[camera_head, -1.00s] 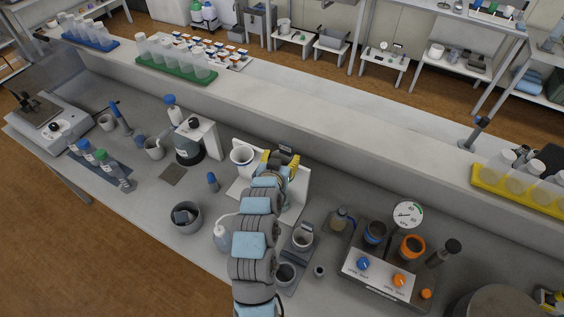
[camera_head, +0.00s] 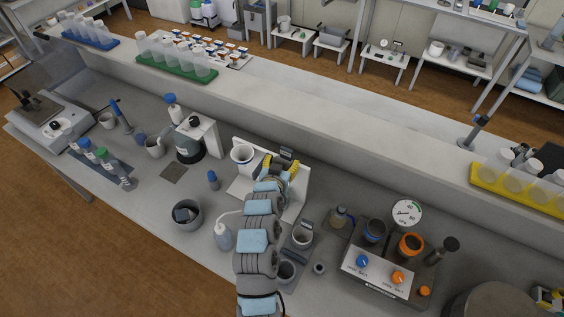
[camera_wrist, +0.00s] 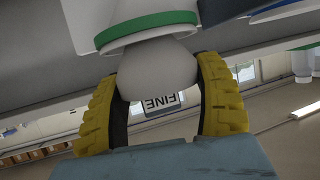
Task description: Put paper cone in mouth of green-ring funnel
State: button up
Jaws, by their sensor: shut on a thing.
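The pale paper cone (camera_wrist: 158,75) is between the two yellow fingers of my gripper (camera_wrist: 163,105) in the wrist view, and the gripper is shut on it. The wrist view is upside down. The green-ring funnel (camera_wrist: 147,30) is right against the cone there, with its pale rim toward the cone. The cone's narrow end is hidden behind that rim, so it appears to be at or in the mouth; how deep I cannot tell. In the head view my gripper (camera_head: 281,167) is over the white stand, and cone and green ring are hidden.
Another white funnel (camera_head: 242,153) sits close left of my gripper on the white stand (camera_head: 299,205). A label reading FINE (camera_wrist: 160,102) shows behind the cone. A wash bottle (camera_head: 223,236) stands beside my arm. The raised shelf (camera_head: 340,125) runs behind.

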jog(key=shift+f+b, duration=0.6)
jog(key=shift+f, duration=0.05)
jog(key=o, duration=1)
jog(key=shift+r, duration=0.2)
